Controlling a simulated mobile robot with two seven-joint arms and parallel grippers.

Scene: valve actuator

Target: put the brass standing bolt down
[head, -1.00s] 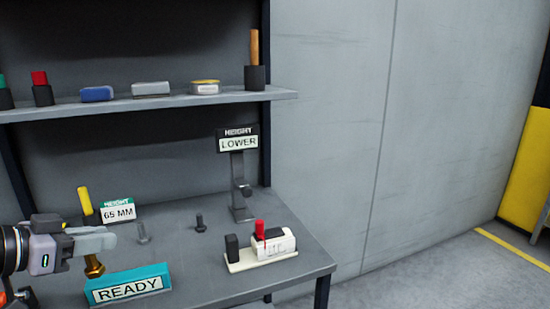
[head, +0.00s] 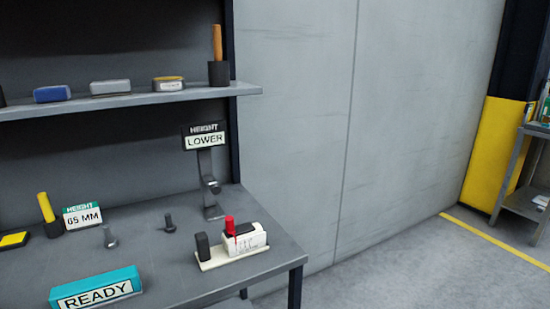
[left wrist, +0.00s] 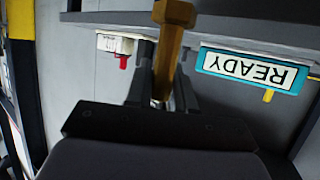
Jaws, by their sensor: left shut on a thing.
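The brass bolt (left wrist: 170,55) shows in the left wrist view, its hex head toward the top edge. My left gripper (left wrist: 163,78) is shut on it, with the dark fingers on either side of the shank. The bench (head: 185,270) shows at the lower left of the head view. In the head view neither the brass bolt nor my grippers show.
A teal READY block (head: 96,289) is at the bench front; it also shows upside down in the left wrist view (left wrist: 253,69).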

